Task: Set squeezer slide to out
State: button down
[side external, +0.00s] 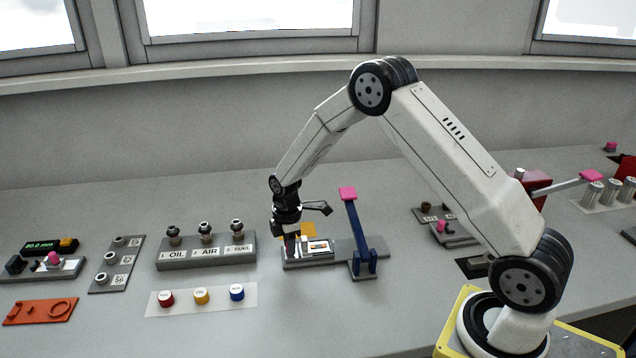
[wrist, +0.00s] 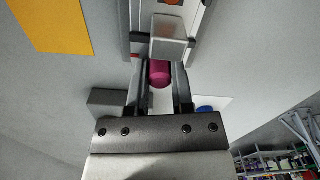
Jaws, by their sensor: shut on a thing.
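The squeezer (side external: 345,247) is a grey base with a blue upright lever (side external: 357,232) topped by a pink pad. My gripper (side external: 291,250) points down over the left end of this base. In the wrist view my gripper (wrist: 160,70) is shut on a magenta knob (wrist: 160,76), with one finger on each side. A silver block (wrist: 171,36) sits right beside the knob on a grey rail (wrist: 137,20), which I take for the slide. The knob is hidden by my gripper in the side view. I cannot read the slide's position mark.
A yellow-orange square (wrist: 52,24) lies beside the rail. Left of the squeezer stands a block with OIL, AIR and FUEL knobs (side external: 206,250), with red, yellow and blue buttons (side external: 201,297) in front. Bare bench (side external: 310,310) lies in front of the squeezer.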

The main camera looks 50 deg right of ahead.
jog(key=shift+w+a+r, duration=0.1)
jog(key=shift+w+a, duration=0.1)
jog(key=shift+w, duration=0.1)
jog(key=c, duration=0.8)
grip_release()
jog(key=o, duration=0.3)
jog(key=shift+s, duration=0.1)
jog(key=shift+r, duration=3.85)
jog(key=shift+s, duration=0.1)
